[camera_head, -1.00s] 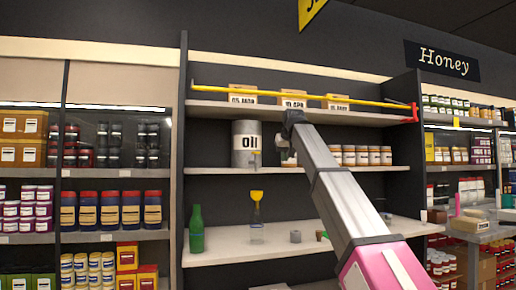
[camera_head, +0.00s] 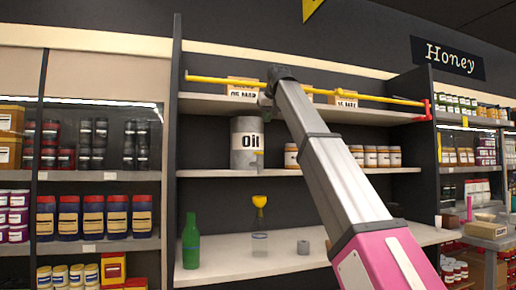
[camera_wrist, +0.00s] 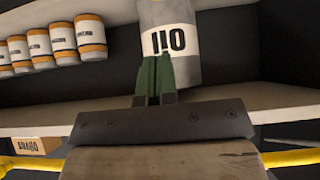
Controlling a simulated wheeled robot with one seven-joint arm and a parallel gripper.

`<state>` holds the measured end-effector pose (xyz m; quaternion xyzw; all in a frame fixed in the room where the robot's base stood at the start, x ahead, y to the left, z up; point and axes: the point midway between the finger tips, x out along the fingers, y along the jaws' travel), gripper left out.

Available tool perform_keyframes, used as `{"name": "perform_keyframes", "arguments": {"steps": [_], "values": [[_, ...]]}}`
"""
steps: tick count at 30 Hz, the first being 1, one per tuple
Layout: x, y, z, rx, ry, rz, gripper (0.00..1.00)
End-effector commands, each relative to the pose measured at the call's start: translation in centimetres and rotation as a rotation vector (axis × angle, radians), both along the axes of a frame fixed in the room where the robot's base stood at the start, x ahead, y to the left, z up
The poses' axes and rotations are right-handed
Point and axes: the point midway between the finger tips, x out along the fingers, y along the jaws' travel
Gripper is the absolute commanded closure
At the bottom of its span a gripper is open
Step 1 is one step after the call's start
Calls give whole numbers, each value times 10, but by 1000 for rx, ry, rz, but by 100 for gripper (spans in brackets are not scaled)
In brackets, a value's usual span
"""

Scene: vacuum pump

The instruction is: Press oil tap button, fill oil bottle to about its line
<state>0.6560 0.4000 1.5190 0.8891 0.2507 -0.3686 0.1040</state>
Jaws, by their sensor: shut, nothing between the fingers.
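The grey oil can (camera_head: 244,135) with a white "oil" label stands on the middle shelf in the head view. A small tap-like part (camera_head: 259,157) sits low on its right side; I cannot make out its button. The clear oil bottle (camera_head: 259,242) with a yellow funnel (camera_head: 259,201) on top stands on the lower shelf below the tap; its fill line is too small to tell. In the wrist view, my gripper (camera_wrist: 155,62) shows green fingers, shut and empty, in front of the oil can (camera_wrist: 168,45), which appears upside down. Contact cannot be told.
A yellow bar (camera_head: 215,80) with a red end crosses the upper shelf's front, near my arm. Jars (camera_head: 370,156) stand right of the can. The lower shelf is otherwise mostly bare.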

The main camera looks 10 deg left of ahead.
Motion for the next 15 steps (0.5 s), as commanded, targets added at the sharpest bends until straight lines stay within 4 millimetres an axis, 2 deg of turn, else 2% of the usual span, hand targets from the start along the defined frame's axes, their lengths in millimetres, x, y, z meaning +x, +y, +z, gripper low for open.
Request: {"name": "perform_keyframes", "arguments": {"steps": [15], "values": [[4,3,-5,-1,1,0,100]]}}
